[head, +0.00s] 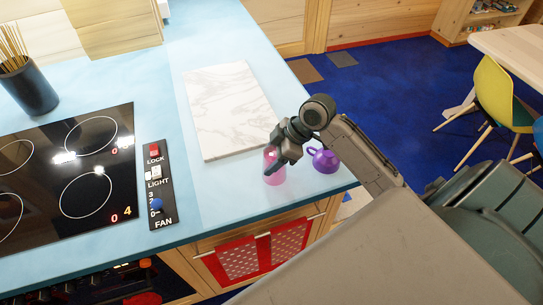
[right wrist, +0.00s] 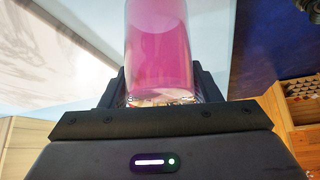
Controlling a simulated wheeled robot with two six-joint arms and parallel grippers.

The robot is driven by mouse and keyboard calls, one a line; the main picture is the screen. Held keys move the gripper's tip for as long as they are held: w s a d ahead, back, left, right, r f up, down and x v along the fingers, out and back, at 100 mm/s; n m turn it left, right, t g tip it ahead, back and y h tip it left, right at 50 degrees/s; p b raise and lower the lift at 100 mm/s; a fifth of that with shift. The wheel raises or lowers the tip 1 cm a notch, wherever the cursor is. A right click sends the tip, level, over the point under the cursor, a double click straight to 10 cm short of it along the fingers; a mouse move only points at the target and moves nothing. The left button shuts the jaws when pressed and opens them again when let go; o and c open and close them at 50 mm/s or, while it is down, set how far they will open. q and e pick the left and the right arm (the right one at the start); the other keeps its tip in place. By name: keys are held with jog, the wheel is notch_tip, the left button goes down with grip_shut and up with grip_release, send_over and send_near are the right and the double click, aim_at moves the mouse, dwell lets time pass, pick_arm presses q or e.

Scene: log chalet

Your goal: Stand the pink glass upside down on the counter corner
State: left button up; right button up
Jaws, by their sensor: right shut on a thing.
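The pink glass (head: 274,172) is at the counter's front right corner in the head view. My right gripper (head: 275,152) is shut on it. In the right wrist view the pink glass (right wrist: 160,50) stands out from between the dark fingers, with one end close to the palm and the far end cut off by the frame. I cannot tell whether the glass touches the counter. My left gripper is not in view.
A purple mug (head: 325,160) stands close to the right of the glass, near the counter edge. A white marble board (head: 222,110) lies behind and left. A black hob (head: 70,175) and a switch panel (head: 157,185) are further left. Counter in front of the board is free.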

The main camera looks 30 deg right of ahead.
jog(key=o, duration=1.2)
jog(key=shift+c, duration=0.2)
jog(key=b+v, duration=0.2)
jog(key=v, duration=0.8)
jog(key=shift+d+r, duration=0.2)
jog(key=shift+r, duration=0.15)
jog(key=shift+s, duration=0.1)
